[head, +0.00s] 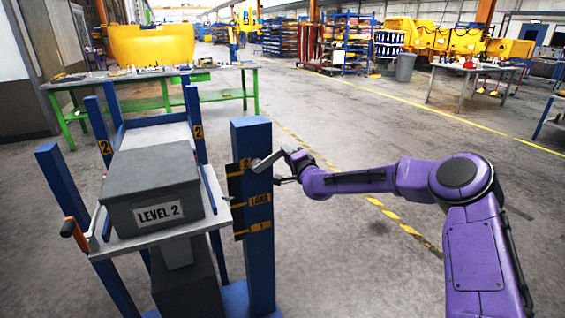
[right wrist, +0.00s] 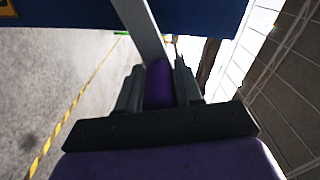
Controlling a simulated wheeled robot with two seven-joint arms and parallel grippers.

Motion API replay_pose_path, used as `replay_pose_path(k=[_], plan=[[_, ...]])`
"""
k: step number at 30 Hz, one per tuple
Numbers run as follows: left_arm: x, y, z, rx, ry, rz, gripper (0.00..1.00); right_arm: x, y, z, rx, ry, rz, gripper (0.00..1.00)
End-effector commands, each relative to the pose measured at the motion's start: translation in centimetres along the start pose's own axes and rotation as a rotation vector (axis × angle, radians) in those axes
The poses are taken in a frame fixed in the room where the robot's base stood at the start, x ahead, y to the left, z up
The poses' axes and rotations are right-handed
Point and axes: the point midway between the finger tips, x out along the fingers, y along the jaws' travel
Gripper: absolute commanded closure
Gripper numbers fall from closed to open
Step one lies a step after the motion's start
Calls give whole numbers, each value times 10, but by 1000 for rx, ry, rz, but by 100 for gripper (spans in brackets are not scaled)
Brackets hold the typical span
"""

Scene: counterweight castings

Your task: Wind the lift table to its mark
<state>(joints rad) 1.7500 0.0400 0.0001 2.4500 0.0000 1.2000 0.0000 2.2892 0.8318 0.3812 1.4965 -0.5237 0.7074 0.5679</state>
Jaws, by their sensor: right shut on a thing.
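The lift table's grey top (head: 130,241) carries a dark grey casting (head: 150,180) labelled LEVEL 2. A blue post (head: 252,137) stands to its right with yellow marks: 2 (head: 244,164), LOAD (head: 259,200) and 1 (head: 261,226). A grey crank arm (head: 267,161) sticks out from the post near mark 2. My right gripper (head: 286,166) is at the crank's outer end. In the right wrist view its jaws (right wrist: 159,88) are closed around a purple grip (right wrist: 159,78) at the end of the grey crank arm (right wrist: 143,35). My left gripper is out of view.
A blue-posted rack (head: 192,105) with yellow 2 labels and a pale deck (head: 155,135) stands directly behind the casting. An orange handle (head: 68,227) sticks out at the table's left side. A green-legged bench (head: 222,96) is farther back. The floor right of the post is clear.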

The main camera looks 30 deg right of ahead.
Motion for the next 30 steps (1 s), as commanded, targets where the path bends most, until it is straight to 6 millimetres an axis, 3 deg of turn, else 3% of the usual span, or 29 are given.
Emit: replay_pose_path(k=[1,16,30], plan=[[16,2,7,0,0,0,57,-1,20,2,47,0,9,100],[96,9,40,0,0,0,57,0,66,10,520,-5,10,100],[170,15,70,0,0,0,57,0,102,34,966,-8,11,100]])
